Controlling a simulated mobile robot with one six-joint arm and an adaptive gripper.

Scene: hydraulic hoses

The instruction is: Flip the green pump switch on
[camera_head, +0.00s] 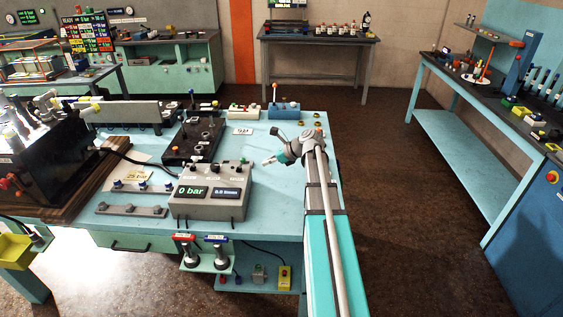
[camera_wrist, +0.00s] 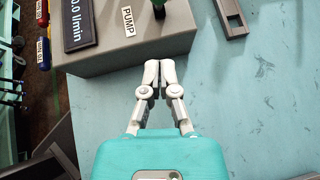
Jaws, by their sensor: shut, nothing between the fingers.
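The green pump switch (camera_wrist: 160,10) is partly in view at the top edge of the wrist view, on a grey control box beside its PUMP label (camera_wrist: 128,22). Its on or off position cannot be told. The grey control box (camera_head: 207,207) stands on the turquoise bench in the head view, with displays reading 0 bar and 0.0 l/min. My gripper (camera_head: 266,161) is just right of the box in the head view. In the wrist view my gripper (camera_wrist: 160,64) is shut and empty, with its fingertips near the box's edge and apart from the switch.
A black valve block (camera_head: 190,140) stands behind the box on the turquoise bench (camera_head: 270,205). Small blue and white boxes stand at the bench's back edge. A dark machine (camera_head: 40,150) is at the left. The bench right of the control box is mostly clear.

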